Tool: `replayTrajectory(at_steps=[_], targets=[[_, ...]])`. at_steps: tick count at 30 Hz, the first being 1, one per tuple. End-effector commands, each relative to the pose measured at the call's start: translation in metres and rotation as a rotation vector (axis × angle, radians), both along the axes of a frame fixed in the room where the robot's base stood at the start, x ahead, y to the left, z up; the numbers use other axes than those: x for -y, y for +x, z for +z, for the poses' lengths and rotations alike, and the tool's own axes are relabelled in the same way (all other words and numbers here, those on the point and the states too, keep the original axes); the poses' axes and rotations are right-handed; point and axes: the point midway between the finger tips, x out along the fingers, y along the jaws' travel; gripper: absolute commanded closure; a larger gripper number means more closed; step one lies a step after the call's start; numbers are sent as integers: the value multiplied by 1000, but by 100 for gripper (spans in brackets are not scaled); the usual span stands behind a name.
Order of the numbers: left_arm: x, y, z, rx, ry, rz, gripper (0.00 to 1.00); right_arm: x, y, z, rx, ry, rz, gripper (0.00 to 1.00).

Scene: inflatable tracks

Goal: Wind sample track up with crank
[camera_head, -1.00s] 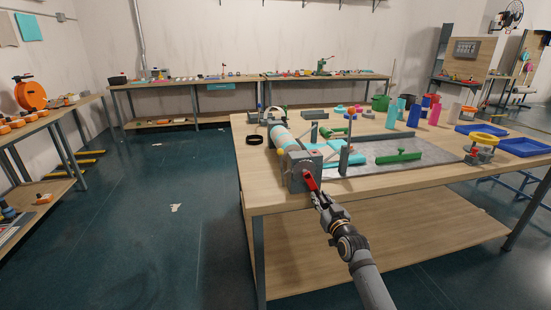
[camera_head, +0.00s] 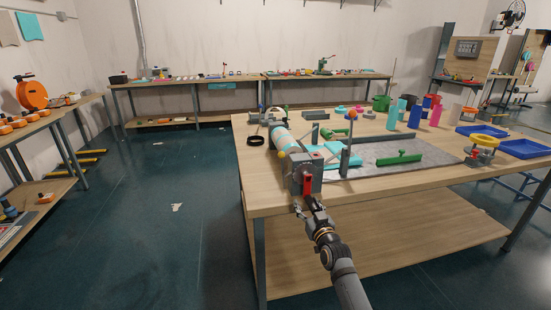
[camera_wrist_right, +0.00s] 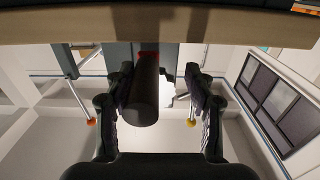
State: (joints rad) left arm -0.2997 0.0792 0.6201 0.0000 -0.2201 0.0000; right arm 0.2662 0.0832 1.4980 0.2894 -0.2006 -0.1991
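The crank winder (camera_head: 302,160) is a grey block at the near left corner of the table. Its red crank arm (camera_head: 307,183) points down. A light-blue roll (camera_head: 283,138) of track sits behind the block, and more light-blue track (camera_head: 343,160) lies flat to its right. My right gripper (camera_head: 307,205) is at the lower end of the crank. In the right wrist view, the dark cylindrical crank handle (camera_wrist_right: 146,92) lies between the open fingers (camera_wrist_right: 161,95), closer to the left one, with a clear gap on the right. My left gripper is out of view.
A green-handled tool (camera_head: 398,158) lies on the grey mat (camera_head: 440,160). Bottles, blue trays (camera_head: 525,148) and a yellow ring on a stand (camera_head: 483,143) are farther right.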

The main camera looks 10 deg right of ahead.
Motion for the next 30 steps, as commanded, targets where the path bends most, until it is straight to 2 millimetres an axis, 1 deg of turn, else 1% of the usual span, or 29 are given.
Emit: replayTrajectory(at_steps=[8,11,18,30], targets=[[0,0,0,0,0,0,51,1,0,1,1,-2,-1,43],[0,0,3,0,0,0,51,1,-2,2,1,-3,-1,43],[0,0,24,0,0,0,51,3,-29,5,1,-4,-1,43],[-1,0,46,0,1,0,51,4,-74,3,2,-3,-2,43]])
